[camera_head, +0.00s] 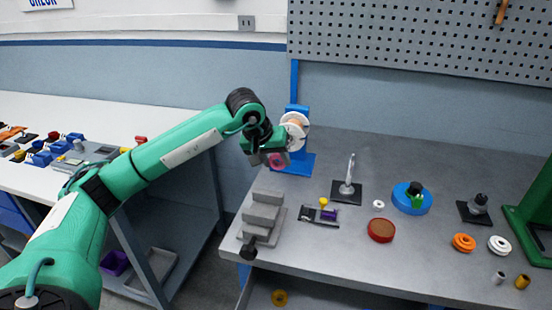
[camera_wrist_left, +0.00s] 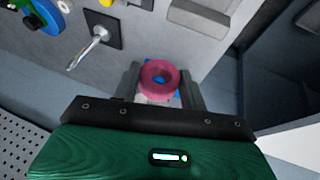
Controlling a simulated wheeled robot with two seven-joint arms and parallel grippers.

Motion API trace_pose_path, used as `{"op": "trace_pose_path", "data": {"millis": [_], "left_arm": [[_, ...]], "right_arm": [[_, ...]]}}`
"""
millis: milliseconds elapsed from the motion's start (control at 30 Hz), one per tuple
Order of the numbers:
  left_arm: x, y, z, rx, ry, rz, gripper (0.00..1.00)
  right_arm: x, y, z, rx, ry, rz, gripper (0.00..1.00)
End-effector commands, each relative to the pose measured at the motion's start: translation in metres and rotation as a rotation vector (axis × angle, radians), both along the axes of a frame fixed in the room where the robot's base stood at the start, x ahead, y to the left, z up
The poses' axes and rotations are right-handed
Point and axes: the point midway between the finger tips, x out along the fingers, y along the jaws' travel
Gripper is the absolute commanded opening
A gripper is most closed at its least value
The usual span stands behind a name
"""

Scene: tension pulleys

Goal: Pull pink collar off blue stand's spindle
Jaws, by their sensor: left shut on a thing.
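The pink collar (camera_head: 278,160) is a thick ring held in my left gripper (camera_head: 270,158). In the left wrist view the collar (camera_wrist_left: 159,80) sits between the two grey fingers (camera_wrist_left: 160,88), which are shut on it. No spindle shows through its hole there. In the head view the collar is below and left of the spool, in front of the stand. The spindle's tip is hidden. My right gripper is not in view.
Grey stepped blocks (camera_head: 262,213) stand near the table's left edge. A metal post on a black base (camera_head: 346,191), a red round dish (camera_head: 381,230) and a blue disc (camera_head: 412,199) stand to the right. A pegboard (camera_head: 420,40) is behind.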

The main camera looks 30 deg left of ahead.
Motion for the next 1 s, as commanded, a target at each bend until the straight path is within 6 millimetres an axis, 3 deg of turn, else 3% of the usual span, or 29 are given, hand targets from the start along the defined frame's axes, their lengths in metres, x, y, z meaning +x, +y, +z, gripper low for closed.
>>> {"op": "trace_pose_path", "data": {"millis": [467, 1000], "left_arm": [[-0.008, -0.002, 0.0, 0.001, -0.001, 0.001, 0.21], [-0.043, -0.011, -0.003, 0.0, -0.001, 0.0, 0.21]], "right_arm": [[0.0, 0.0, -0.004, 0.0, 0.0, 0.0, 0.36], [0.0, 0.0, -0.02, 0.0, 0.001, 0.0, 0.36]]}}
